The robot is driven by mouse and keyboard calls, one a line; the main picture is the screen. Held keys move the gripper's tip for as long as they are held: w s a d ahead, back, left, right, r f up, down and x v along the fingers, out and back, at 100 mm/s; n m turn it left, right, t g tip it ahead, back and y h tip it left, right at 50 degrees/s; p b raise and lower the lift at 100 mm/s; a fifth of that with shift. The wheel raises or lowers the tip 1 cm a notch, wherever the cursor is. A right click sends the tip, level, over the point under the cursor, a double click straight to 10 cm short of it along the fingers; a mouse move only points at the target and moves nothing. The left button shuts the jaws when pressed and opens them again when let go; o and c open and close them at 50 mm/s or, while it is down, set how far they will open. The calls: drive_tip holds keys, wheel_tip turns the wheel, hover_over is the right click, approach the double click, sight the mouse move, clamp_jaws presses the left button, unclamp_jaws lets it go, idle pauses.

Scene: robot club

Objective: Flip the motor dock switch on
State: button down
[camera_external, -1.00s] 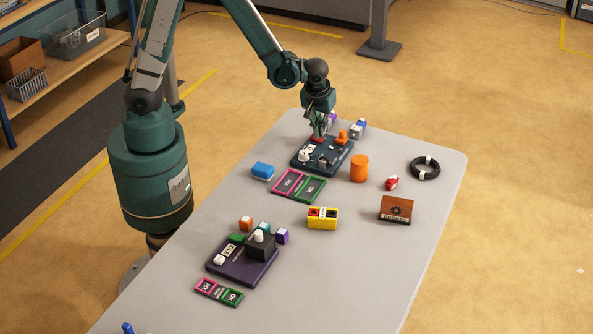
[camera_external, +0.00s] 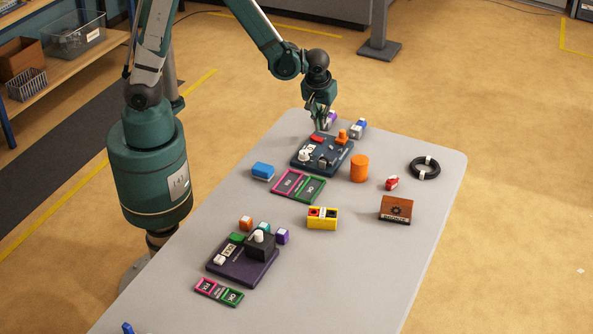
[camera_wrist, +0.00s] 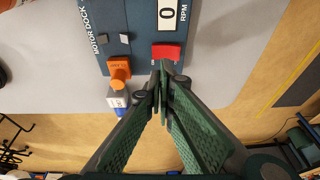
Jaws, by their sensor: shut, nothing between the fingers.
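The motor dock (camera_external: 310,166) is a dark blue panel on the table. It also shows in the wrist view (camera_wrist: 140,20), with its printed name and a white display (camera_wrist: 167,14) reading 0 RPM. A red rocker-like switch (camera_external: 317,139) sits at the dock's far edge; it also shows in the wrist view (camera_wrist: 166,51). My gripper (camera_external: 321,130) is shut and empty, just beyond the red switch. In the wrist view its fingertips (camera_wrist: 163,72) appear close to the switch; contact is unclear.
Another purple panel (camera_external: 242,270) lies nearer the camera. The right table side has free room.

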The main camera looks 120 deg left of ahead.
drive_tip(key=w+p+v, duration=0.1)
drive_tip(key=w+v, duration=0.1)
drive_tip(key=v, duration=0.8)
drive_tip(key=shift+r+p, duration=0.2)
drive_tip(key=shift+p, duration=0.1)
drive_tip(key=shift+w, duration=0.15)
drive_tip(key=s+d+r+m+t+h, duration=0.1)
drive_tip(key=s+d+r+m+t, duration=0.1)
drive_tip(key=d+r+m, duration=0.55)
drive_tip(key=s+d+r+m+t, duration=0.15)
drive_tip(key=d+r, duration=0.25)
drive_tip(key=d, duration=0.6)
drive_tip(key=s+d+r+m+t+h, duration=0.1)
drive_tip(key=s+d+r+m+t, duration=0.1)
drive_tip(key=s+d+m, duration=0.2)
drive_tip(key=s+d+r+m+t+h, duration=0.1)
drive_tip(key=s+d+r+m+t, duration=0.1)
drive_tip(key=d, duration=0.8)
drive_tip(key=s+r+m, duration=0.1)
drive_tip(key=s+m, duration=0.1)
drive_tip(key=shift+s+m, duration=0.3)
drive_tip(key=shift+m, duration=0.1)
